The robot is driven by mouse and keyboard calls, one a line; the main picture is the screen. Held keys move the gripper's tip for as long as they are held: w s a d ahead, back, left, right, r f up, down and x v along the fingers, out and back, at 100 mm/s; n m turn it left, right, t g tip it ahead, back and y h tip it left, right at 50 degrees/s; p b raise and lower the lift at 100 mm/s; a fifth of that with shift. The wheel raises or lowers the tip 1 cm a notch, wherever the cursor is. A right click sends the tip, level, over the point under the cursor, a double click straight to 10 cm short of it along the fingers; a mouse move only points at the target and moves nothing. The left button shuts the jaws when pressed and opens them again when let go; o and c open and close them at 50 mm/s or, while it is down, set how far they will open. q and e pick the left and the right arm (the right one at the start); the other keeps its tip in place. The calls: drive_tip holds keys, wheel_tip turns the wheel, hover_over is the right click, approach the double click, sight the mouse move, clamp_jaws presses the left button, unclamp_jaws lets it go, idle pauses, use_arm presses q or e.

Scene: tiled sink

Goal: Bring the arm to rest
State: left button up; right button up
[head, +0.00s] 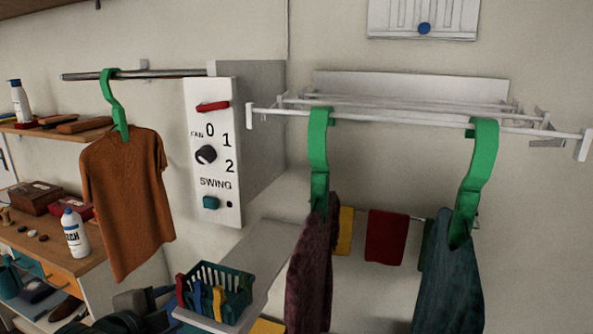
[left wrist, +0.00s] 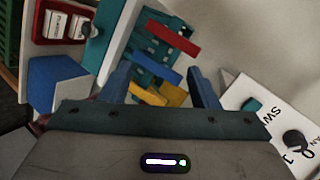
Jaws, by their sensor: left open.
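My left gripper (head: 166,299) shows low in the head view, just left of a dark green basket (head: 238,290) of coloured clothespins, its fingers pointing toward the basket. In the left wrist view its two blue fingers (left wrist: 161,78) stand wide apart, with nothing held between them. Beyond them I see red, blue and yellow pegs at the basket, which seems apart from the fingertips. My right gripper is in neither view.
A fan control panel (head: 213,150) stands out from the wall above the gripper. An orange shirt (head: 128,200) hangs at left, near my arm. Two dark garments hang from green hangers on the white rack (head: 420,118). A cluttered wooden shelf (head: 60,255) is at left.

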use_arm(q)
drive_tip(key=s+a+f+n+g+y, duration=0.3)
drive_tip(key=s+f+n+g, duration=0.9)
drive_tip(key=s+f, duration=1.45)
wheel_tip(320, 180, down, 30)
drive_tip(key=a+n+t, duration=0.2)
drive_tip(key=a+n, duration=0.1)
drive_tip(key=n, duration=0.1)
drive_tip(key=s+f+g, duration=0.1)
drive_tip(key=s+f, duration=1.7)
drive_tip(key=f, duration=0.1)
drive_tip(key=shift+s+a, duration=0.35)
drive_tip(key=shift+a, duration=0.05)
drive_tip(key=shift+f, duration=0.1)
